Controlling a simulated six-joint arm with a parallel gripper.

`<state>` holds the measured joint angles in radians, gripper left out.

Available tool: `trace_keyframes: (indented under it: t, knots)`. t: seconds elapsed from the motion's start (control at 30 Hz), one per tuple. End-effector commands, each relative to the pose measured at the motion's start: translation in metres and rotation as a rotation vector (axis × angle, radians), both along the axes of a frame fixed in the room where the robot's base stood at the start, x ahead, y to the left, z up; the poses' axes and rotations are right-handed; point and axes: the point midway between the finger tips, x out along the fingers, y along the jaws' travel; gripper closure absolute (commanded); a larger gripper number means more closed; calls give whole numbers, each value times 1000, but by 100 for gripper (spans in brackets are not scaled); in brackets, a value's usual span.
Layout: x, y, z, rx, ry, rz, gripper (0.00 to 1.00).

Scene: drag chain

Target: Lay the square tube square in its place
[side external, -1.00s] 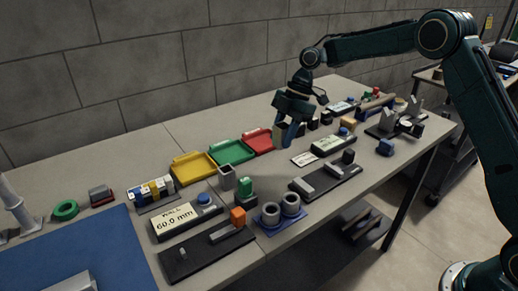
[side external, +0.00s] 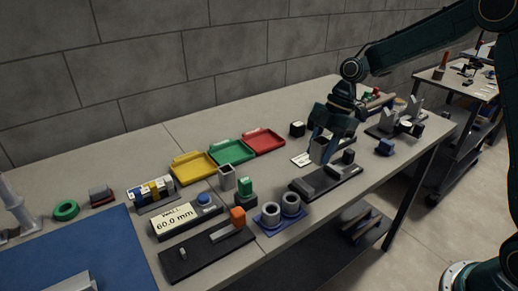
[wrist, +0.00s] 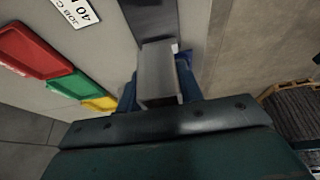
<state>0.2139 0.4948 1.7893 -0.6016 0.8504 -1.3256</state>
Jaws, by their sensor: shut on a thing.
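My gripper (side external: 322,146) is shut on a grey square tube (side external: 319,151), held between its blue fingers with the hollow end showing. In the wrist view the grey tube (wrist: 158,72) sits between the two fingers (wrist: 160,92). A long black fixture (side external: 347,181) with grey bars and a dark upright block lies below and just in front of the gripper. Its dark strip (wrist: 150,18) shows beyond the tube in the wrist view. I cannot tell whether the tube touches the fixture. The gripper hides part of the fixture's far side.
Red (side external: 263,142), green (side external: 231,152) and yellow (side external: 193,168) trays stand to the left. The table's front edge is near.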

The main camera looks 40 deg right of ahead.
Motion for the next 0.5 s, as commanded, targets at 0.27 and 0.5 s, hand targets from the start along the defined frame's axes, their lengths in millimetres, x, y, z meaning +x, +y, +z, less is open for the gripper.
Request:
trace_keyframes:
  t: [0.27, 0.5]
  knots:
    - [1, 0, -1, 0, -1, 0, 94]
    - [1, 0, -8, 0, 1, -1, 94]
